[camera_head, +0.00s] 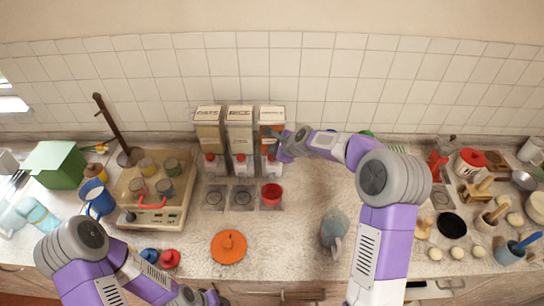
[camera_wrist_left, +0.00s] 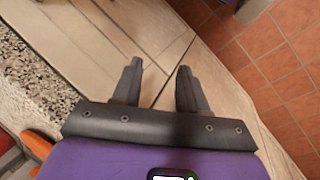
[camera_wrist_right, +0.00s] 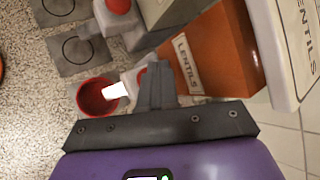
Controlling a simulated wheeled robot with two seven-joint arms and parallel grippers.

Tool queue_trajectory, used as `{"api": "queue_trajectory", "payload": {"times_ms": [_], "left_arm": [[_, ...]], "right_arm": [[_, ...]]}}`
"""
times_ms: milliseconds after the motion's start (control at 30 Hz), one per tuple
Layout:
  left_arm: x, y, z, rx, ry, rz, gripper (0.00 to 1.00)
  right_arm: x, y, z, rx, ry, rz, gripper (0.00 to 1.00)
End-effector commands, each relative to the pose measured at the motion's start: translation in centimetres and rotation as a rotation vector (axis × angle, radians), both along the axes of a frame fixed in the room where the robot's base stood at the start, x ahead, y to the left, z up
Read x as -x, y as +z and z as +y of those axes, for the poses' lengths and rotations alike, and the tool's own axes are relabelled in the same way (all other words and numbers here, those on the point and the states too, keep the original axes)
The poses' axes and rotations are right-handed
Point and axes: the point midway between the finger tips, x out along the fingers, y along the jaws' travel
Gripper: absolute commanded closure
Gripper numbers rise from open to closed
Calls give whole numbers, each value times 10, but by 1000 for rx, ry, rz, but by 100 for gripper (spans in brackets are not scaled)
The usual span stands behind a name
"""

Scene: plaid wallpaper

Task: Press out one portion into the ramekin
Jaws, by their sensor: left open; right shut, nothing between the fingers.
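Three dispensers stand in a row against the tiled wall: oats (camera_head: 209,130), rice (camera_head: 240,130) and the orange lentils dispenser (camera_head: 271,118). Each has a red button low on its front. The red ramekin (camera_head: 271,193) stands on the pad in front of the lentils dispenser; in the right wrist view the ramekin (camera_wrist_right: 97,96) looks empty, its inside partly covered by the white spout. My right gripper (camera_head: 283,152) is shut and empty at the lentils dispenser's front; its fingers (camera_wrist_right: 157,70) partly cover the button.
Two empty square pads (camera_head: 214,197) lie left of the ramekin. An orange lid (camera_head: 229,246) lies in front. A tray-like appliance with cups (camera_head: 155,215) stands left. Pots, utensils and eggs crowd the right; the counter's middle is fairly clear.

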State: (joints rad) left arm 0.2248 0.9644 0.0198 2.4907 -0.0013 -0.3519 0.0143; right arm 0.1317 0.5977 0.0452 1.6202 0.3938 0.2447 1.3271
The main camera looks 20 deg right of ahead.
Motion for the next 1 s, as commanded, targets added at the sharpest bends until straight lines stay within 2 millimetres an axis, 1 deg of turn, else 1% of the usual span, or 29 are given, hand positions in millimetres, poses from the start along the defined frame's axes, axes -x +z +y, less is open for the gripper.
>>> {"api": "queue_trajectory", "payload": {"times_ms": [333, 600, 1000], "left_arm": [[0, 0, 0, 0, 0, 0, 57], [0, -7, 0, 0, 0, 0, 57], [0, -7, 0, 0, 0, 0, 57]], "right_arm": [[0, -1, 0, 0, 0, 0, 100], [0, -9, 0, 1, 1, 0, 100], [0, -9, 0, 0, 0, 0, 100]]}}
